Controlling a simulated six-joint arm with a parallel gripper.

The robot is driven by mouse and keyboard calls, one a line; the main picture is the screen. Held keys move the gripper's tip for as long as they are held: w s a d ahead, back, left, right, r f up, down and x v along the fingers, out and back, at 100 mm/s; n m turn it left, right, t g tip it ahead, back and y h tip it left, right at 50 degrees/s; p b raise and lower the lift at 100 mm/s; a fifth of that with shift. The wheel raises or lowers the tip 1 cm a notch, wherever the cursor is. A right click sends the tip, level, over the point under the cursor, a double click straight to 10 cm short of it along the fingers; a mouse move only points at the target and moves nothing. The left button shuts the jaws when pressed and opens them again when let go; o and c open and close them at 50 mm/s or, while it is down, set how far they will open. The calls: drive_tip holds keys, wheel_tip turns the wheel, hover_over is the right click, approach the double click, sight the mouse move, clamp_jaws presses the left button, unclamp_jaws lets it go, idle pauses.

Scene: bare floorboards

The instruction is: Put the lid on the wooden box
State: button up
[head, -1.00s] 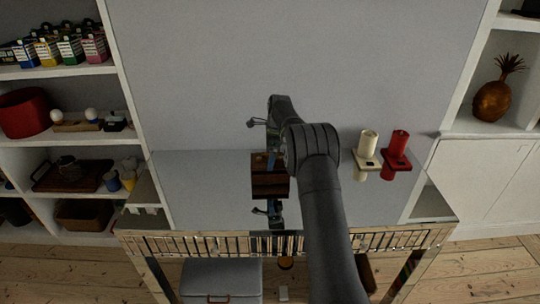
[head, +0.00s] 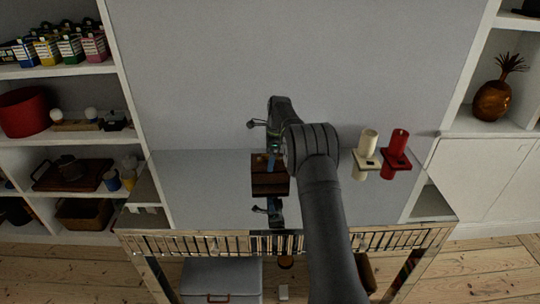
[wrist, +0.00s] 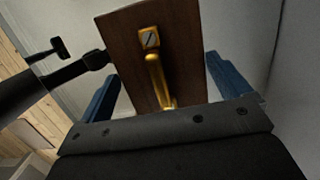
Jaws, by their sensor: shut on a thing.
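My gripper (head: 272,184) is over the pale table, in the middle of the head view. It is shut on a dark brown wooden lid. The lid (wrist: 135,50) shows close up in the wrist view, with a brass handle (wrist: 153,68) on its face. One blue finger is on each side of it, and the handle's lower end is hidden by the gripper body. In the head view, brown wood (head: 268,187) shows between the fingers. I cannot tell there where lid and wooden box part, or whether they touch.
A cream candle (head: 368,142) and a red candle (head: 398,142) in holders stand to the right of my arm. The table top (head: 205,185) left of the gripper is clear. Filled shelves stand on both sides. A grey box (head: 222,274) is below the table.

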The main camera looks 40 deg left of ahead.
drive_tip(key=shift+f, duration=0.45)
drive_tip(key=o, duration=0.8)
drive_tip(key=shift+o, duration=0.2)
drive_tip(key=shift+r, duration=3.5)
drive_tip(key=shift+f, duration=3.55)
